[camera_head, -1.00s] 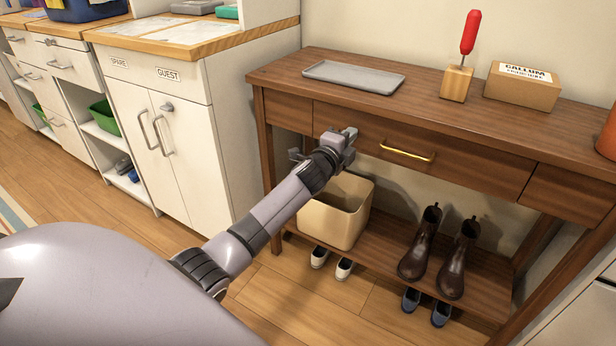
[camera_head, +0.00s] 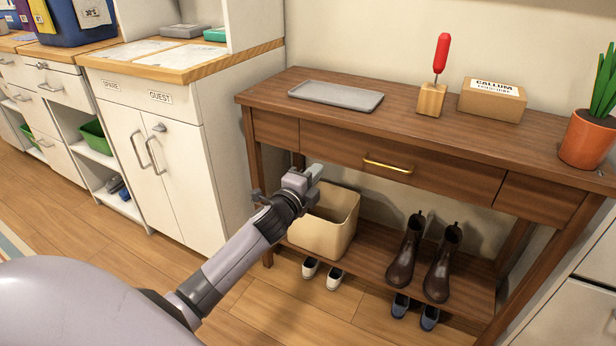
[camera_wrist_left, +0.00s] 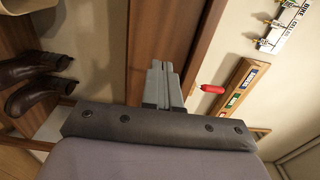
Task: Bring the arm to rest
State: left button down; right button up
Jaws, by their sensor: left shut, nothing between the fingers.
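My left arm comes in from the left in the head view. Its gripper (camera_head: 310,176) is in front of the wooden console table (camera_head: 455,176), above the beige bin (camera_head: 335,232). In the left wrist view the two grey fingers (camera_wrist_left: 162,85) lie together, shut and empty, with the table's dark wood behind them. My right gripper is in neither view.
The table top carries a grey tray (camera_head: 336,94), a red-handled tool in a wooden block (camera_head: 431,99), a cardboard box (camera_head: 491,100) and an orange plant pot (camera_head: 585,140). Brown boots (camera_head: 407,258) stand on its lower shelf. White cabinets (camera_head: 165,185) stand at left.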

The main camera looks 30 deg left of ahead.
pick_arm(q)
jog(key=shift+s+d, duration=0.15)
jog(key=shift+s, duration=1.35)
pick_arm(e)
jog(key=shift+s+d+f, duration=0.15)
pick_arm(q)
jog(key=s+d+f+n+g+h, duration=0.2)
jog(key=s+d+f+n, duration=0.35)
jog(key=s, duration=0.35)
jog(key=s+d+f+n+g+h, duration=0.1)
jog(key=s+d+f+n+g, duration=0.25)
jog(key=s+d, duration=0.4)
jog(key=s+d+f+n+g+h, duration=0.2)
jog(key=s+d+f+n, duration=0.35)
jog(key=s, duration=0.45)
jog(key=s+a+r+y+p, duration=0.1)
jog(key=a+r+p, duration=0.2)
jog(key=r+p, duration=1.2)
jog(key=p, duration=0.5)
jog(key=shift+s+p, duration=0.3)
jog(key=shift+s, duration=0.1)
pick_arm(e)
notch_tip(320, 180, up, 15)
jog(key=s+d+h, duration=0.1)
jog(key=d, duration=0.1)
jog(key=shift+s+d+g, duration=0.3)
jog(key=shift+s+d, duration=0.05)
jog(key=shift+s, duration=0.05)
